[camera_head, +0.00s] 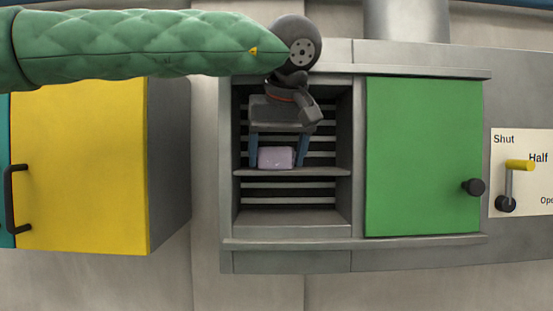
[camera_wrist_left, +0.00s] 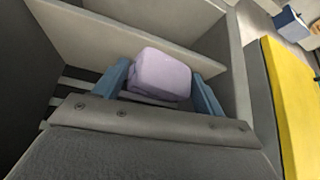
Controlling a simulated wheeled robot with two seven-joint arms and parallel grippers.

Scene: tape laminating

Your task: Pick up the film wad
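The film wad (camera_head: 277,157) is a small pale lilac block with rounded edges. It sits at the front of a shelf (camera_head: 325,173) inside the open grey cabinet bay. It also shows in the left wrist view (camera_wrist_left: 161,74), between the blue fingers. My left gripper (camera_head: 277,164) reaches into the bay from above, with one blue finger on each side of the wad. The fingers are spread wider than the wad, and a gap shows beside it, so the gripper is open. My right gripper is in neither view.
A green sliding door (camera_head: 422,155) with a black knob covers the cabinet's right side. A yellow cabinet door (camera_head: 80,165) with a black handle stands at left. A lever (camera_head: 510,185) sits on a Shut/Half/Open plate at right. Bay walls and slats closely surround the gripper.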

